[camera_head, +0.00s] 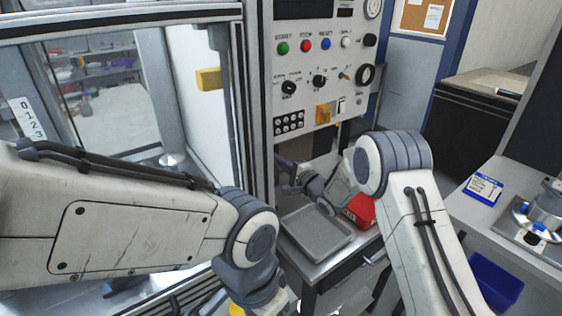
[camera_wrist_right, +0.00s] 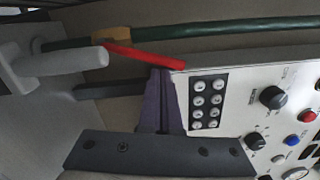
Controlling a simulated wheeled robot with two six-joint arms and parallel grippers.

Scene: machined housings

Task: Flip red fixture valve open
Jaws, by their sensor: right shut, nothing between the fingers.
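The red valve lever (camera_wrist_right: 145,55) shows in the right wrist view as a thin red bar. It slants down to the right from a brass-coloured fitting (camera_wrist_right: 112,36) beside a green pipe (camera_wrist_right: 220,32). My right gripper (camera_wrist_right: 160,72) is shut and empty, its dark purple fingers together. Its tips overlap the free end of the lever in the picture; I cannot tell whether they touch it. In the head view the right gripper (camera_head: 284,164) is beneath the control panel, and I cannot make out the lever there. My left arm crosses the lower left; its gripper is outside the picture.
The control panel (camera_head: 304,85) with buttons and knobs stands just above the right gripper. A grey tray (camera_head: 318,242) and a red box (camera_head: 362,208) sit on the small table below. A grey rounded bar (camera_wrist_right: 75,62) lies close to the lever. A glass-windowed machine door stands left.

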